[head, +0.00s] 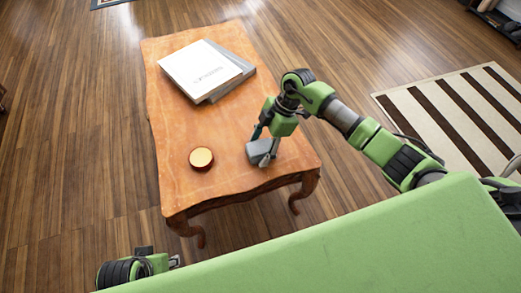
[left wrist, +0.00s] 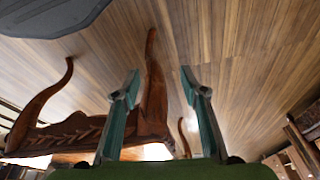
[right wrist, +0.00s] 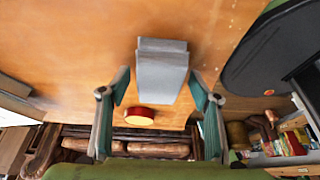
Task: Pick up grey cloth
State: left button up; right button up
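The grey cloth (head: 256,151) is a small folded block on the wooden table, near its front right corner. It also shows in the right wrist view (right wrist: 162,75), between and beyond the fingertips. My right gripper (head: 266,148) points down at the cloth and partly hides it in the head view. Its fingers (right wrist: 160,88) are apart, one on each side of the cloth, with a visible gap on the left; I cannot tell whether the right finger touches. My left gripper (left wrist: 160,78) is open and empty, low beside the table; it shows at the bottom left of the head view (head: 174,261).
The orange-brown table (head: 180,125) also holds a round red-rimmed item (head: 201,158) left of the cloth and a white book (head: 200,68) on a grey one (head: 233,85) farther back. A striped rug (head: 450,115) lies at right. The tabletop between books and cloth is clear.

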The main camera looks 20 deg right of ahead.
aim_at(257, 148)
jog(key=c, duration=0.8)
jog(key=shift+r, duration=0.1)
jog(key=shift+r, duration=0.45)
notch_tip(257, 148, up, 3)
jog(key=shift+f+p, duration=0.2)
jog(key=shift+p, duration=0.5)
pick_arm(q)
jog(key=s+f+g+p, duration=0.1)
jog(key=s+f+p, duration=0.2)
jog(key=f, duration=1.2)
jog(key=shift+s+a, duration=0.2)
jog(key=shift+s, duration=0.45)
pick_arm(e)
jog(key=s+r, duration=0.3)
jog(key=s, duration=0.1)
jog(key=s+r, duration=0.3)
jog(key=s, duration=0.2)
jog(key=s+a+r, duration=0.1)
jog(key=s+r, duration=0.2)
jog(key=s, duration=0.2)
jog(key=shift+r, duration=0.2)
pick_arm(q)
jog(key=shift+f, duration=0.1)
